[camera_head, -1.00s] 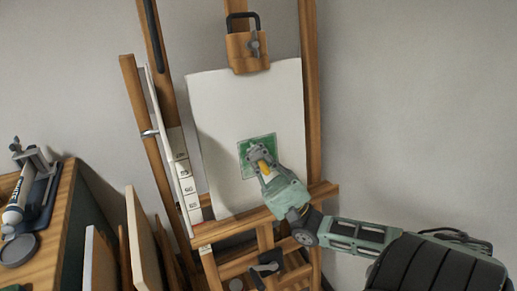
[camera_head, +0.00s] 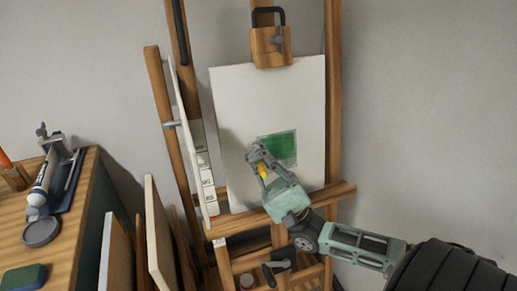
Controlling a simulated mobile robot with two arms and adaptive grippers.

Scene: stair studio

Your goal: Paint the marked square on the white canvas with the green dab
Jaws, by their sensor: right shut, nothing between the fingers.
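The white canvas (camera_head: 232,105) stands upright on the wooden easel. A green painted square (camera_head: 285,148) is on its lower right part, dark green inside with a paler green edge. My right gripper (camera_head: 254,150) comes in from the lower right and is shut and empty. Its tips are in front of the canvas, just left of the green square, and the gripper overlaps the square's lower left corner. I cannot tell whether the tips touch the canvas. A small yellow patch shows on the gripper. My left gripper is not in view.
A wooden clamp (camera_head: 271,46) holds the canvas top above the easel ledge (camera_head: 333,193). The right wall is clear.

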